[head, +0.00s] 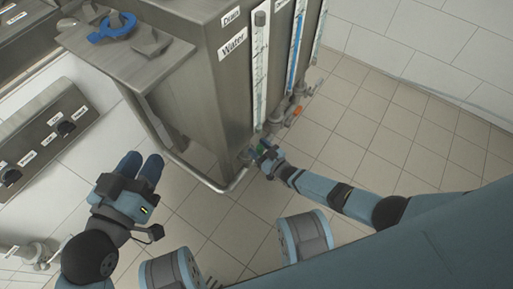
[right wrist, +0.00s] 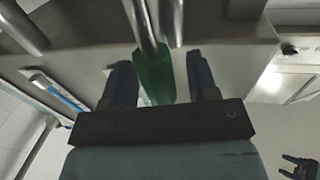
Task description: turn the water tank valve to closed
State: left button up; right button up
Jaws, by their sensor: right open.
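The water tank (head: 205,85) is a grey metal box with a "Water" label (head: 233,43) and a clear level tube. Its valve has a green handle (head: 262,147), low near the tank's bottom corner. My right gripper (head: 259,154) is at this handle. In the right wrist view the green handle (right wrist: 154,78) points down between the two open fingers of my right gripper (right wrist: 162,80), with a visible gap on each side. My left gripper (head: 141,163) is empty, its fingers apart, left of the tank; it also shows in the right wrist view (right wrist: 300,163).
An orange valve handle (head: 297,110) sits on the neighbouring pipe, behind the green one. A control panel (head: 45,140) stands at left. The tiled floor (head: 400,125) at right is clear.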

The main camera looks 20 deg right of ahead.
jog(key=shift+w+a, duration=0.25)
jog(key=shift+w, duration=0.3)
grip_shut()
